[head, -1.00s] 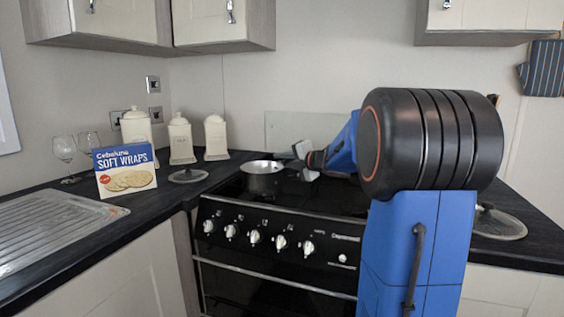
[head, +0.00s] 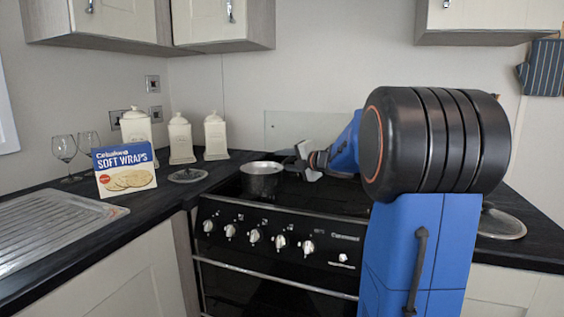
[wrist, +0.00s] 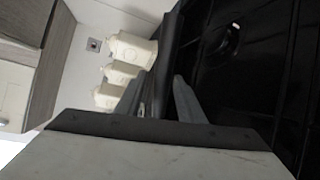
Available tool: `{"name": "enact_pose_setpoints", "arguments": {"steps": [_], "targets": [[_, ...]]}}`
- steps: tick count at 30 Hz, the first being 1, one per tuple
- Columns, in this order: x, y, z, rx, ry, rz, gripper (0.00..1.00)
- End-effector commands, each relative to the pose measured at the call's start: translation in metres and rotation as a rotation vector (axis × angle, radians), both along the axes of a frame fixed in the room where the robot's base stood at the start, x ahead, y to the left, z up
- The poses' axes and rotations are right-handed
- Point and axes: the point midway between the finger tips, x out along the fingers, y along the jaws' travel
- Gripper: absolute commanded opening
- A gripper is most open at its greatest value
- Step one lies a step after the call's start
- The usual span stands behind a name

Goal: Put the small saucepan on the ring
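I see no clear grip on the pan. A dark round shape on the hob (wrist: 222,40) may be a ring. My arm hides much of the hob's right side.
A Soft Wraps box (head: 125,168), two wine glasses (head: 64,150) and three cream canisters (head: 181,140) stand left of the hob. A glass lid (head: 188,175) lies near the canisters, another lid (head: 502,224) on the right worktop. A glass panel (head: 285,130) stands behind the hob.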

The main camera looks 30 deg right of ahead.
Motion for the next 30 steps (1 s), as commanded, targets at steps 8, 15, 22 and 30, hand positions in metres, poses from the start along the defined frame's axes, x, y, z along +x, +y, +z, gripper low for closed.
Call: {"name": "enact_pose_setpoints", "arguments": {"steps": [8,15,22,30], "targets": [[-0.052,-0.01,0.011,-0.001,-0.002,-0.003,0.35],[-0.089,-0.016,0.017,-0.001,-0.001,-0.002,0.35],[-0.104,-0.018,0.019,0.0,0.0,-0.001,0.35],[-0.105,-0.018,0.019,0.0,0.0,0.0,0.35]]}}
